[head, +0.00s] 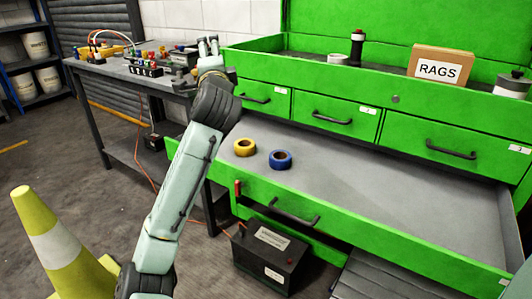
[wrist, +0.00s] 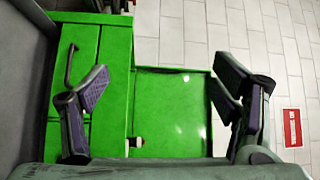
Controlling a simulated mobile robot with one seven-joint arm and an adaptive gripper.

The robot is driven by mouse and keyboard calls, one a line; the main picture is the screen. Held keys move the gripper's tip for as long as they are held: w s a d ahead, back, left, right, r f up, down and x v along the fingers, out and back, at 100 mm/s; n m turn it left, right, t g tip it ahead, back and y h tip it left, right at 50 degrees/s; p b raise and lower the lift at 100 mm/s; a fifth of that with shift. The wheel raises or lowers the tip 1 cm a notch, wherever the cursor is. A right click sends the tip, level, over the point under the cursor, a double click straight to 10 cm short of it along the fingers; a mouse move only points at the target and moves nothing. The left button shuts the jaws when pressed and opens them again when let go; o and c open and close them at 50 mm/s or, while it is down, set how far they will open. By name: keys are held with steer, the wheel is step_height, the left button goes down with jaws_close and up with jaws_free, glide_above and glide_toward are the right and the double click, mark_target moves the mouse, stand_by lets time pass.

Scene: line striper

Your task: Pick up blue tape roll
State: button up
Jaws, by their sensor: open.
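The blue tape roll (head: 280,159) lies flat in the open green drawer (head: 390,198), near its left end. A yellow tape roll (head: 244,147) lies just to its left, a small gap apart. My gripper (head: 208,46) is up beyond the drawer's left end, beside the top of the green cabinet, well away from the rolls. In the wrist view my gripper (wrist: 160,88) has its two fingers spread wide with nothing between them. The tape rolls are not visible in the wrist view, which faces the cabinet top and the tiled wall.
A cardboard RAGS box (head: 440,66) and a dark bottle (head: 357,48) stand on the cabinet top. A grey workbench (head: 120,68) with fittings is at left. A battery (head: 268,254) sits below the drawer, and a traffic cone (head: 62,245) stands front left. The drawer's middle and right are bare.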

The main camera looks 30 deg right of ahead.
mark_target(275, 155)
steer(key=s+d+f+m+g, duration=0.2)
steer(key=s+d+f+m, duration=0.15)
steer(key=d+f, duration=0.55)
steer(key=s+d+f+m+y+b, duration=0.1)
steer(key=s+d+f+m+y, duration=0.2)
steer(key=f, duration=0.3)
steer(key=s+d+f+m+g+y+b, duration=0.1)
steer(key=s+d+f+m+y, duration=0.1)
steer(key=f, duration=0.4)
steer(key=s+d+f+m+g+y+b, duration=0.1)
steer(key=s+d+f+m+y, duration=0.2)
steer(key=s+d+f+m, duration=0.1)
steer(key=shift+s+d+f+m+y, duration=0.2)
steer(key=shift+s+d+f, duration=0.15)
steer(key=shift+d+f, duration=0.3)
steer(key=shift+s+d+f+m+y, duration=0.15)
steer(key=shift+s+d+f, duration=0.15)
steer(key=shift+d+f, duration=0.3)
steer(key=shift+a+f, duration=0.25)
steer(key=shift+f, duration=0.05)
steer(key=shift+y, duration=0.25)
steer(key=p+x, duration=0.1)
steer(key=x, duration=0.9)
steer(key=shift+w+f, duration=0.1)
steer(key=shift+w, duration=0.1)
steer(key=c, duration=1.3)
